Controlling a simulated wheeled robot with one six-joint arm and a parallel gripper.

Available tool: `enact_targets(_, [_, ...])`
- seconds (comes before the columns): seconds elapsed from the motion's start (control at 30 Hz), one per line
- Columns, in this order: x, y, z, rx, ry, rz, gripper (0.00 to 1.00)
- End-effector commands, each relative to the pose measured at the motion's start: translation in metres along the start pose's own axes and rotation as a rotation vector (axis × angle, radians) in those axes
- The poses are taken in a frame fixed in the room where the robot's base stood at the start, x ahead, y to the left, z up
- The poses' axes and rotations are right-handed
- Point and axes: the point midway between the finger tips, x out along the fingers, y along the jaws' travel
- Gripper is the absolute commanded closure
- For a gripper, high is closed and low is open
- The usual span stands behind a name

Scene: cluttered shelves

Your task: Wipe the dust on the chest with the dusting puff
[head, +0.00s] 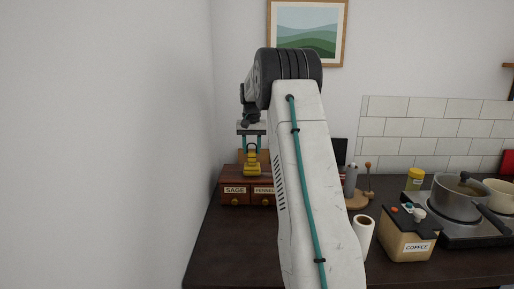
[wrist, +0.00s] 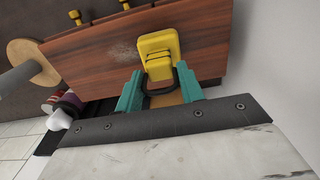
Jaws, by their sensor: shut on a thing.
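The chest is a small reddish-brown wooden box (head: 230,172) at the back left of the counter, with drawers labelled SAGE and FENNEL and yellow knobs. In the wrist view its top (wrist: 205,28) fills the upper part, with a pale dust patch (wrist: 122,52) on it. The yellow dusting puff (head: 250,168) is also in the wrist view (wrist: 158,45), beside the dust patch. My gripper (head: 254,143) is above the chest, its teal fingers (wrist: 160,90) shut on the puff. The puff is at or just over the chest top; contact is unclear. My arm hides the chest's right part.
A white wall (head: 100,140) stands close on the left. To the right are a paper roll (head: 363,236), a coffee box (head: 407,240), a yellow jar (head: 414,179) and a pot (head: 458,200) on a stove. The counter front left (head: 235,245) is clear.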

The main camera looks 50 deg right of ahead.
Motion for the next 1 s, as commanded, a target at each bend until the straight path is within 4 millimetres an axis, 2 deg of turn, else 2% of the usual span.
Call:
enact_targets(0.27, [-0.004, 0.001, 0.000, 0.000, 0.001, 0.000, 0.88])
enact_targets(0.8, [-0.059, 0.001, 0.000, 0.000, 0.002, 0.000, 0.88])
enact_targets(1.0, [-0.070, 0.001, 0.000, 0.000, 0.001, 0.000, 0.88])
